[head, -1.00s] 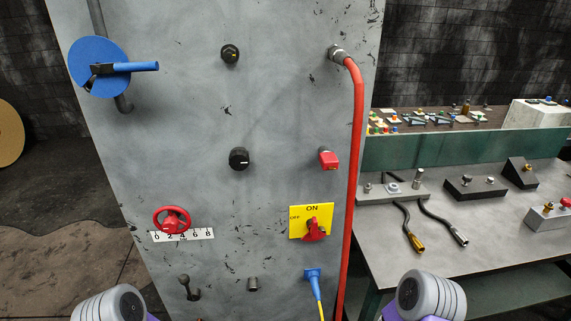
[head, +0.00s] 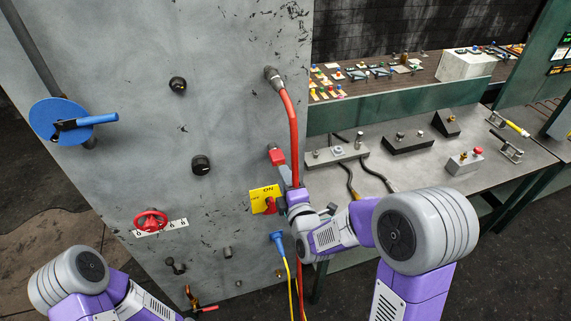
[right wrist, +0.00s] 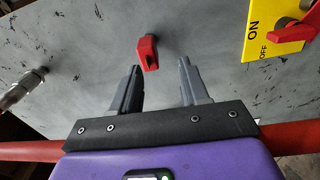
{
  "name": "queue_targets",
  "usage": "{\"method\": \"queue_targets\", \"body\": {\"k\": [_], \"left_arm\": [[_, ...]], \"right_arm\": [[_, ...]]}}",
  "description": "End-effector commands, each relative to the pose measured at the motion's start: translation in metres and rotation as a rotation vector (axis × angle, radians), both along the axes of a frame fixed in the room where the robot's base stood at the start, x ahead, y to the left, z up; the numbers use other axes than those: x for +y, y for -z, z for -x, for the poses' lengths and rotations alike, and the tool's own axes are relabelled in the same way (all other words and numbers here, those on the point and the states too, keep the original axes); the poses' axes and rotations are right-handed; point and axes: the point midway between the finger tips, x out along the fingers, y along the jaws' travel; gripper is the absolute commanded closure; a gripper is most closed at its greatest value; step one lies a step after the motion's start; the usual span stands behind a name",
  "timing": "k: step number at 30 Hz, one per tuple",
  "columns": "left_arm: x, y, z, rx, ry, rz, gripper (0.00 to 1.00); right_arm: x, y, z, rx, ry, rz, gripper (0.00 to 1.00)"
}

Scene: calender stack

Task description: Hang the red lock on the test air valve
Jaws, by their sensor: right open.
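A red block-like lock (head: 277,157) sits on the grey panel, above the yellow ON/OFF plate. It also shows in the right wrist view (right wrist: 147,52), just beyond and between my fingertips. My right gripper (right wrist: 160,64) is open and empty, facing the panel. In the head view my right gripper (head: 283,173) is just below the lock, partly hidden by its own wrist. A small brass fitting with a red lever (head: 207,308) is low on the panel; I cannot tell for sure that it is the test air valve.
A red hose (head: 294,130) runs down the panel's right edge, behind my right wrist. The yellow plate (head: 262,199) with a red switch is close to the gripper. A workbench (head: 380,170) stands right.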

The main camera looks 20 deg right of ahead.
Motion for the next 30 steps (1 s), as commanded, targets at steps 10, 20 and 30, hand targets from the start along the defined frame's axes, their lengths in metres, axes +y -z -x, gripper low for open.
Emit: {"method": "queue_targets", "body": {"k": [10, 20, 30], "left_arm": [[0.000, -0.008, 0.000, 0.000, 0.000, 0.000, 0.57], [0.000, -0.006, 0.000, 0.000, 0.000, 0.000, 0.57], [0.000, -0.002, 0.000, 0.000, 0.000, 0.000, 0.57]], "right_arm": [[0.000, -0.016, -0.018, -0.035, 0.005, 0.042, 0.55], [0.001, -0.014, -0.054, -0.036, 0.004, 0.040, 0.55], [0.002, -0.015, -0.070, -0.035, 0.004, 0.039, 0.55]]}}
